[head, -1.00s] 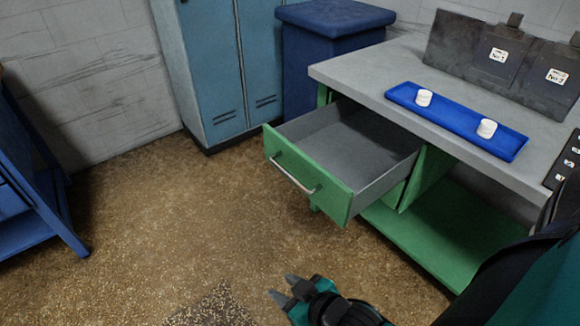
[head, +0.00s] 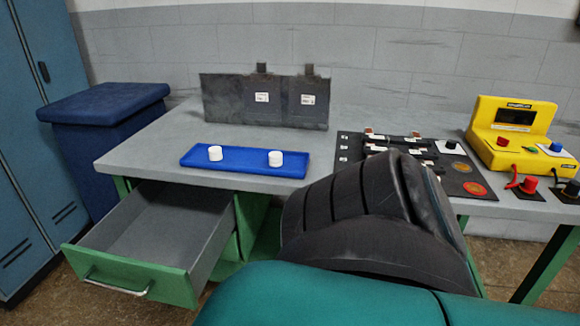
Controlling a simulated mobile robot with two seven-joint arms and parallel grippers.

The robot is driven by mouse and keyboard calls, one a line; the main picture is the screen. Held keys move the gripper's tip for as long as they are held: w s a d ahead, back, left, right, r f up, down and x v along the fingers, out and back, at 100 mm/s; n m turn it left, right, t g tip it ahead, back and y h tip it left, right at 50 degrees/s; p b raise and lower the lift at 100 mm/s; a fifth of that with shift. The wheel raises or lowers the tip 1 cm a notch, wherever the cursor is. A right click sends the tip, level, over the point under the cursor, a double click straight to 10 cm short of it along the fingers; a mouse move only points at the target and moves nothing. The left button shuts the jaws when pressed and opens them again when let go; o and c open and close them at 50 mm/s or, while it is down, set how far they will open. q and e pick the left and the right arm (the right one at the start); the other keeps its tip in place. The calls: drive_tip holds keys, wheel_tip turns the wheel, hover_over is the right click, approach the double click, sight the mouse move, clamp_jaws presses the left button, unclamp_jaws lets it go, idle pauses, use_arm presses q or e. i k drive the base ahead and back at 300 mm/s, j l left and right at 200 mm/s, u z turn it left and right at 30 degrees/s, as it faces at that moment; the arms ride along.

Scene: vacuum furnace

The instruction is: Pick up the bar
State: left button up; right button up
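I cannot make out for certain which thing is the bar. In the head view a dark board (head: 350,145) lies on the workbench, right of centre. Several small dark pieces with pale and copper-coloured parts (head: 415,135) rest on it, too small to identify. Part of the board is hidden behind my own dark and teal arm, which fills the lower middle and right. Neither of my grippers shows in this view.
A blue tray (head: 230,164) with two white cylinders (head: 275,159) sits on the grey workbench (head: 140,150). Dark panels (head: 230,100) stand behind it. An open, empty-looking drawer (head: 165,230) sticks out below.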

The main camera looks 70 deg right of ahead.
sight(397, 140)
drive_tip(key=z, duration=2.65)
